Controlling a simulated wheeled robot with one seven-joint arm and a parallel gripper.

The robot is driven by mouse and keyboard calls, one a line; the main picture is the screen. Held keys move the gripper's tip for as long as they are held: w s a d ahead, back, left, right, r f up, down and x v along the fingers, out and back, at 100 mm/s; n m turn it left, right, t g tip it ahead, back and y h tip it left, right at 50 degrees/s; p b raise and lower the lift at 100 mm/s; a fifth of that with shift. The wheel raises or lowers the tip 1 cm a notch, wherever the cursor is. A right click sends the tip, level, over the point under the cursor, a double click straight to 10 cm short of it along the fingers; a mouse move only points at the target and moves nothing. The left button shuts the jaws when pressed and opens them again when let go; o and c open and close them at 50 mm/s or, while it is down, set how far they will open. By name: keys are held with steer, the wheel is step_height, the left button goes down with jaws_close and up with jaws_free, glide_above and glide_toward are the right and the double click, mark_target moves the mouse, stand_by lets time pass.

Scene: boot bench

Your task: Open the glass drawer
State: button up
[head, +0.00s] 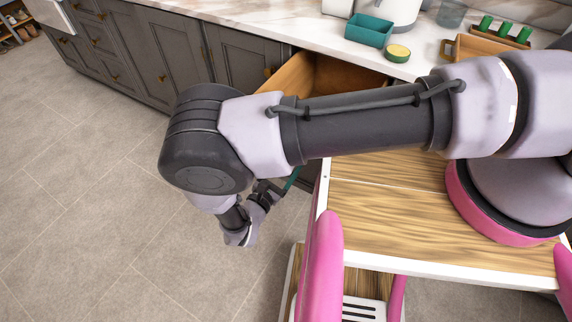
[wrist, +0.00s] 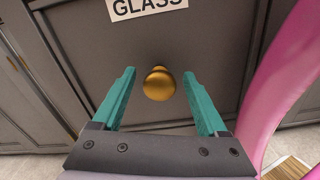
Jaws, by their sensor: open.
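The glass drawer (wrist: 215,45) shows in the wrist view as a dark grey front with a white "GLASS" label (wrist: 148,8) at the top edge. Its round gold knob (wrist: 158,84) is below the label. My gripper (wrist: 159,74) is open, with one teal finger on each side of the knob in the picture. Neither finger appears to touch it; I cannot tell how deep the knob sits between them. In the head view my arm hides most of the gripper and the glass front; only a bit of teal finger shows.
An open drawer (head: 318,76) with a brown wooden inside juts from the grey cabinets (head: 150,50), partly behind my arm. The marble counter (head: 290,27) holds a teal bin (head: 369,30) and a cut avocado-like item (head: 397,53). The tiled floor (head: 80,170) at left is clear.

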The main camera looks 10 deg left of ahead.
steer(key=shift+s, duration=0.1)
steer(key=v, duration=1)
steer(key=shift+s, duration=0.25)
steer(key=shift+a, duration=0.15)
